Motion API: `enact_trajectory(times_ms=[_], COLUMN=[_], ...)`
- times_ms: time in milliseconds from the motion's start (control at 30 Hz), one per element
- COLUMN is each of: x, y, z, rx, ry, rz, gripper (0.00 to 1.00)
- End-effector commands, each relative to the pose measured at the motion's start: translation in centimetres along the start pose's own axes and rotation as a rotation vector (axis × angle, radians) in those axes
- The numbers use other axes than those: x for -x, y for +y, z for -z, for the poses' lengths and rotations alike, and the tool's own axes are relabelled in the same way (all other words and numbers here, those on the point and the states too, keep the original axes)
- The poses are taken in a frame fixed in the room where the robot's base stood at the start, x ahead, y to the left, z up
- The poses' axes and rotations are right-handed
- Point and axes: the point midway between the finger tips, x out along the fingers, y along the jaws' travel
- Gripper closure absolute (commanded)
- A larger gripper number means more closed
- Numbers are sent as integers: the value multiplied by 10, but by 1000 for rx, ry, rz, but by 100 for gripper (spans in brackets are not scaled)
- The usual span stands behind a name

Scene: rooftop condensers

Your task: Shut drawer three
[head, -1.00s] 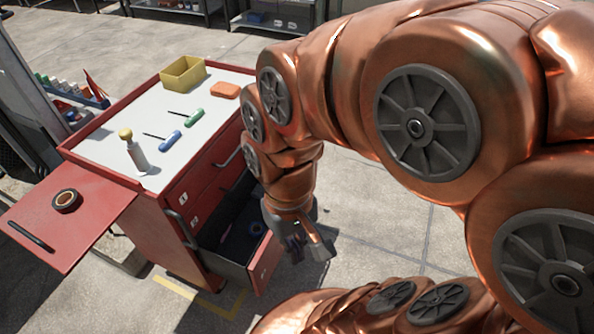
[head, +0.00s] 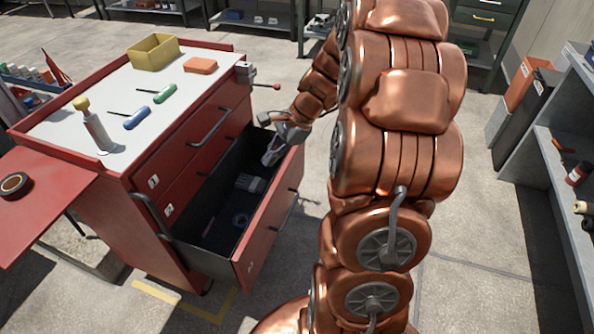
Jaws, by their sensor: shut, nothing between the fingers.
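Drawer three (head: 270,228) is the lowest drawer of the red tool cart (head: 112,215) and stands pulled well out. Its red front faces right, and the dark inside shows a grey item (head: 250,183) and a bluish ring (head: 240,219). The drawers marked 1 (head: 153,181) and 2 (head: 169,210) above it are closed. My gripper (head: 272,156) is shut and empty. It shows at the far end of the open drawer, overlapping its inside near the front panel; I cannot tell whether it touches the drawer.
A grey shelf (head: 560,165) stands at right. Floor between is mostly clear.

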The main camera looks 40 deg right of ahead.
Motion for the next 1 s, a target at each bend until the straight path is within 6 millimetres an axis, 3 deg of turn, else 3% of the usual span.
enact_trajectory(times_ms=[33,300,500,700,867,1000], x=[-9,-17,-16,-14,-25,-45], y=[-5,-23,-18,-14,-19,-27], z=[30,164,240,270,273,274], rx=[-83,-505,-726,-817,-825,-824], ry=[-9,-67,-106,-124,-126,-124], rz=[39,241,353,400,403,402], gripper=[100,100,100,100,100,100])
